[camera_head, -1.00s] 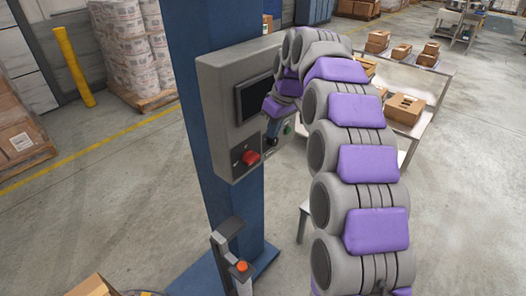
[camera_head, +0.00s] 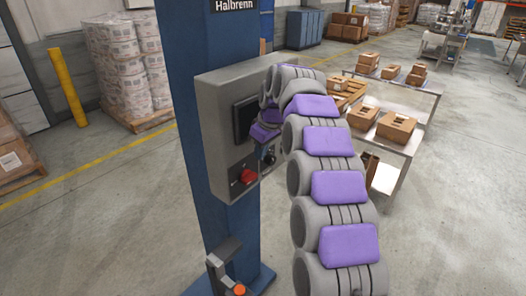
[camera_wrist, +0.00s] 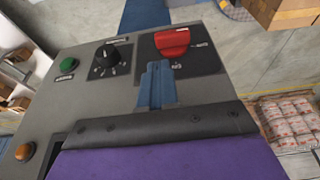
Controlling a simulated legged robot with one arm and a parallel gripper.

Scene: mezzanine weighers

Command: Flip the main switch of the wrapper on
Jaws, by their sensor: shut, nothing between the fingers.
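The wrapper's grey control box (camera_head: 215,165) is fixed to a blue column (camera_head: 190,60) in the head view. Its red main switch (camera_head: 248,176) sits low on the front face. In the wrist view the red switch handle (camera_wrist: 172,42) stands on a dark plate (camera_wrist: 205,55) whose small lettering is hard to read. My gripper (camera_wrist: 156,68) is shut and empty, its blue-grey fingers just short of the red handle in the picture. Whether they touch it I cannot tell. In the head view my arm hides part of the box's right side.
A black rotary knob (camera_wrist: 107,56), a green button (camera_wrist: 68,64) and an amber button (camera_wrist: 25,151) are close by on the panel. A dark screen (camera_head: 243,120) is above the switch. A table with cartons (camera_head: 395,127) stands behind my arm.

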